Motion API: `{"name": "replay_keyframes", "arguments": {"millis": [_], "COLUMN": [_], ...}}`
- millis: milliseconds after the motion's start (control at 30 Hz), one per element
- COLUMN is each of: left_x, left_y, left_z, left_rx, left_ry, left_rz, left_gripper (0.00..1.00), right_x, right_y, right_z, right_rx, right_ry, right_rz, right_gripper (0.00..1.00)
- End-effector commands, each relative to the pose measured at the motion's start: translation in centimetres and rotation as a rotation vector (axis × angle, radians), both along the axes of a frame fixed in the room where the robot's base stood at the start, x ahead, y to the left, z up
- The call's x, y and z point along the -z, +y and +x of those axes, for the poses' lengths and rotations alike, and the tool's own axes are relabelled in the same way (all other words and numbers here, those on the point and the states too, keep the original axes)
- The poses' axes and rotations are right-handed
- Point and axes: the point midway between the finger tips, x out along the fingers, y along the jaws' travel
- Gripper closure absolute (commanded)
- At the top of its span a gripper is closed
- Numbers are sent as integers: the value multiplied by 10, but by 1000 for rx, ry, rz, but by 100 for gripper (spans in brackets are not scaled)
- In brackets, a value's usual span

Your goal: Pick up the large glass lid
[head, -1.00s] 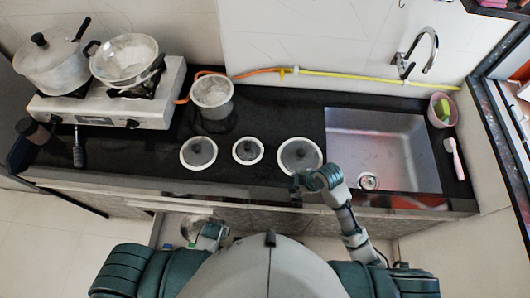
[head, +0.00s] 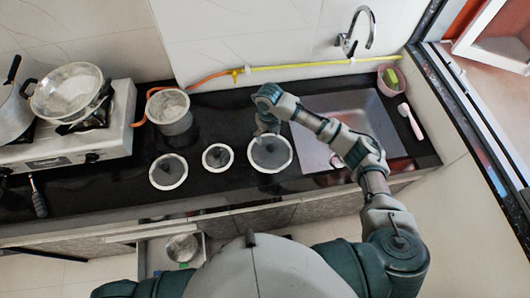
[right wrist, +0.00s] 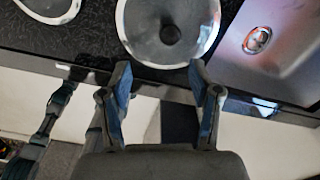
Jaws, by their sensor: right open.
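Three round glass lids with white rims and dark knobs lie in a row on the black counter. The largest lid (head: 284,161) is the right one, and it also shows at the top of the right wrist view (right wrist: 140,30). Its dark knob (right wrist: 171,33) points up. My right gripper (head: 266,126) hangs over the far part of this lid in the head view. In the right wrist view its fingers (right wrist: 160,68) are apart and empty, with the knob beyond the tips.
The small lid (head: 217,157) and medium lid (head: 168,172) lie to the left. A pot (head: 169,113) stands behind them. The sink (head: 312,156) is close on the right, partly under my arm. A stove (head: 120,120) with pans stands far left.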

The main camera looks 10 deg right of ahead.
Motion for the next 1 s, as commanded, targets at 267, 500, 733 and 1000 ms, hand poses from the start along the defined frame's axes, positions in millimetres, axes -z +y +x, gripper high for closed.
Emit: {"name": "replay_keyframes", "arguments": {"millis": [267, 500, 733, 1000], "left_x": [-3, -4, -5, -5], "left_y": [-4, 0, 1, 0], "left_z": [0, 2, 0, 0], "left_rx": [-3, -3, 1, 1], "left_ry": [2, 3, 0, 0], "left_rz": [5, -6, -8, -9], "left_gripper": [69, 69, 69, 69], "right_x": [52, 74, 106, 109], "right_y": [-8, 1, 8, 7], "right_z": [1, 4, 6, 5], "right_rx": [4, 3, 2, 2], "right_ry": [2, 5, 5, 0], "right_rz": [5, -7, -14, -14], "right_gripper": [37, 37, 37, 37]}}
